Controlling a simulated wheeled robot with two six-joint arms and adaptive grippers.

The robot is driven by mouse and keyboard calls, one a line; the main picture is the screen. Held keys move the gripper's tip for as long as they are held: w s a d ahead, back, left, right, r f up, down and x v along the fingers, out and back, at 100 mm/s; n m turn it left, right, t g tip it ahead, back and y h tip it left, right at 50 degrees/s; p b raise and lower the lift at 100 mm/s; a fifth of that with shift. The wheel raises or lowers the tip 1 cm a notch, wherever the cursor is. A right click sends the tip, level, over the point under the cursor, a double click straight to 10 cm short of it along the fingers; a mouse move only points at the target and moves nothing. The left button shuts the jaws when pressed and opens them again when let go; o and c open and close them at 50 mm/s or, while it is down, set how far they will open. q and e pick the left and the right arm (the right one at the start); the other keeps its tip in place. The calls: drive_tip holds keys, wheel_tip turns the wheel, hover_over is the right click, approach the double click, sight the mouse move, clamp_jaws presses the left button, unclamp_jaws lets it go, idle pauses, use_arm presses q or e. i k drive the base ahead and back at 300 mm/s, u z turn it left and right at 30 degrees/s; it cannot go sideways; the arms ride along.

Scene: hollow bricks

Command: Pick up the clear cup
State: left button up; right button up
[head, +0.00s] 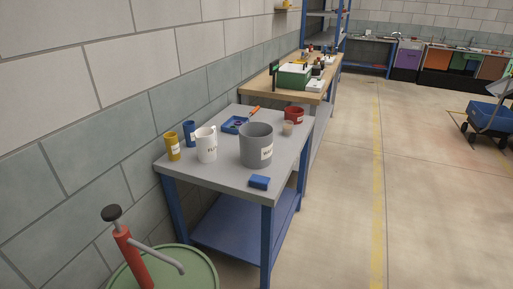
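A small, pale, see-through cup (288,128) stands upright on the grey top of a blue-legged table (218,176). It is near the table's right edge, just in front of a red container (294,114) and to the right of a large grey bucket (256,148). I take it to be the clear cup; its contents are too small to tell. Neither of my grippers is in view.
A blue tray (235,125) lies behind the bucket, a blue block (260,182) in front. A green drum with a red pump (135,262) stands nearby.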

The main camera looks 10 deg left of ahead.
sight(287, 126)
drive_tip(key=z, duration=0.85)
drive_tip(key=i, duration=6.2)
drive_tip(key=u, duration=3.85)
drive_tip(key=i, duration=1)
drive_tip(key=u, duration=0.05)
